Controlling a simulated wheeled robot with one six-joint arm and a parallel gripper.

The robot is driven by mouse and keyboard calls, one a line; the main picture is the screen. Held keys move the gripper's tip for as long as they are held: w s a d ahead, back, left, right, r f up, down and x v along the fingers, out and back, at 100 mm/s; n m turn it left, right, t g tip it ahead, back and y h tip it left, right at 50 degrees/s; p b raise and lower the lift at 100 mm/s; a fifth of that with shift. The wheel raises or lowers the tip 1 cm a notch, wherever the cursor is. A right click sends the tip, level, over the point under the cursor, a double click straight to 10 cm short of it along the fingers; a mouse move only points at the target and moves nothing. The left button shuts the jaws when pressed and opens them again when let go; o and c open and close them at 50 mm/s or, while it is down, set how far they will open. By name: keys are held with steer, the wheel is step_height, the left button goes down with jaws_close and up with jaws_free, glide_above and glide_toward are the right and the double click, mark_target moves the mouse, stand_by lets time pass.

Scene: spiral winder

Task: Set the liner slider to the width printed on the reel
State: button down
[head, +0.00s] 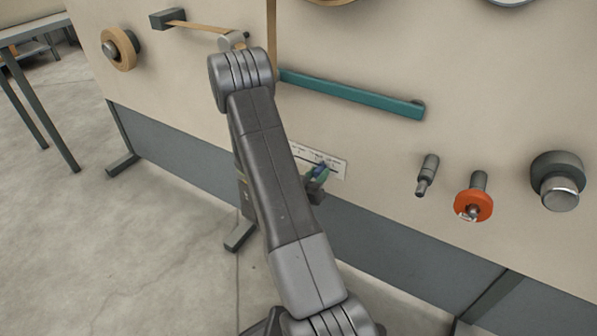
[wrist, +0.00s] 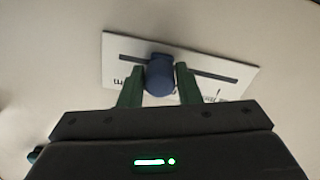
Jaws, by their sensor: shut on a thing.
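The liner slider is a white scale plate (head: 337,168) with a dark slot, on the lower part of the beige panel. It also shows in the wrist view (wrist: 116,50), where the slot (wrist: 215,76) runs across it. A blue slider knob (wrist: 160,74) sits in the slot, left of its middle in the wrist view. My gripper (wrist: 158,82) has its green fingers shut on the blue knob, one on each side. In the head view my gripper (head: 319,172) is at the plate, partly behind my arm. The print on the plate is partly hidden and too small to read.
A teal bar (head: 350,94) sticks out above the plate. To the right are a grey peg (head: 427,175), an orange-red wheel (head: 473,205) and a dark round knob (head: 558,180). A tan reel (head: 120,49) hangs at upper left; no width on it is readable.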

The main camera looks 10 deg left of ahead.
steer(key=shift+s+d+b, duration=0.2)
steer(key=shift+s+d, duration=0.15)
steer(key=shift+d, duration=0.5)
steer(key=shift+s+d+b, duration=0.15)
steer(key=shift+s+d, duration=0.15)
steer(key=shift+d, duration=0.55)
steer(key=c, duration=1.1)
jaws_free()
steer(key=shift+d, duration=0.1)
steer(key=shift+c, duration=0.2)
steer(key=shift+s+a, duration=0.3)
steer(key=shift+s, duration=0.25)
steer(key=p+v, duration=0.1)
steer(key=v, duration=1.1)
steer(key=shift+s+p, duration=0.3)
steer(key=shift+p, duration=0.1)
steer(key=shift+w, duration=0.1)
steer(key=b+x, duration=0.1)
steer(key=x, duration=1.2)
steer(key=shift+w+b, duration=0.35)
steer(key=shift+b, duration=0.05)
